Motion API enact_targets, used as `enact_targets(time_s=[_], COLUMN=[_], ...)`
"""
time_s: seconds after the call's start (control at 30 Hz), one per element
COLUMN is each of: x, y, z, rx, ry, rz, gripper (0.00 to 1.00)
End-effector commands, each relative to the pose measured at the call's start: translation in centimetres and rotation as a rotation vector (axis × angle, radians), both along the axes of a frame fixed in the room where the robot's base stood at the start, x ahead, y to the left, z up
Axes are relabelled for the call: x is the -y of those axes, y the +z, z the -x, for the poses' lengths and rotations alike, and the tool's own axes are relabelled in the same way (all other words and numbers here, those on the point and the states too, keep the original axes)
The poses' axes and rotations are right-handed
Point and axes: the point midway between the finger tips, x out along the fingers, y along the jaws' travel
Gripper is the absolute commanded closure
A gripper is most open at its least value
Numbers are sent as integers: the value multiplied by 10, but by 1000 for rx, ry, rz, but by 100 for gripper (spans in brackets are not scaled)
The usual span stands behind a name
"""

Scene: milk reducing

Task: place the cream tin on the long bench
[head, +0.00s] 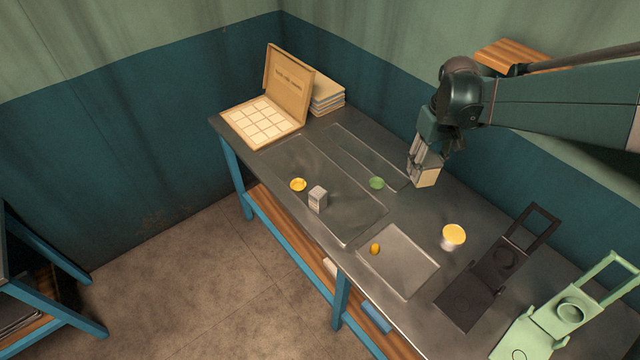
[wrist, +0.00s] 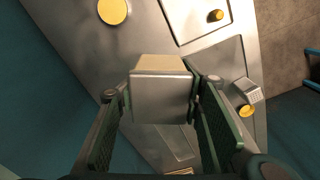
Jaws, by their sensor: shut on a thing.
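The cream tin (head: 427,178) is a small boxy tin with a cream face and metallic sides. It also shows in the middle of the wrist view (wrist: 162,92). My gripper (head: 422,168) is shut on it, with one finger on each side in the wrist view (wrist: 160,105). The tin hangs over the back part of the long bench (head: 410,216), a dark grey top on blue legs. It looks raised above the top, but I cannot tell the exact gap.
A yellow-lidded tub (head: 453,236) and a dark hinged frame (head: 470,300) stand right of the tin. An open box (head: 265,120) is at the far end. Bare bench lies between.

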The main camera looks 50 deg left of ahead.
Motion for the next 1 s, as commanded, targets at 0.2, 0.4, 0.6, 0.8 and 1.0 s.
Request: enact_targets(time_s=[0.2, 0.4, 0.6, 0.8, 1.0], x=[-59, -110, -151, -175, -182], y=[-34, -63, -89, -104, -108], z=[34, 69, 103, 125, 131], rx=[0, 0, 0, 0, 0], ry=[140, 266, 376, 443, 464], rz=[0, 0, 0, 0, 0], gripper=[77, 77, 77, 77, 77])
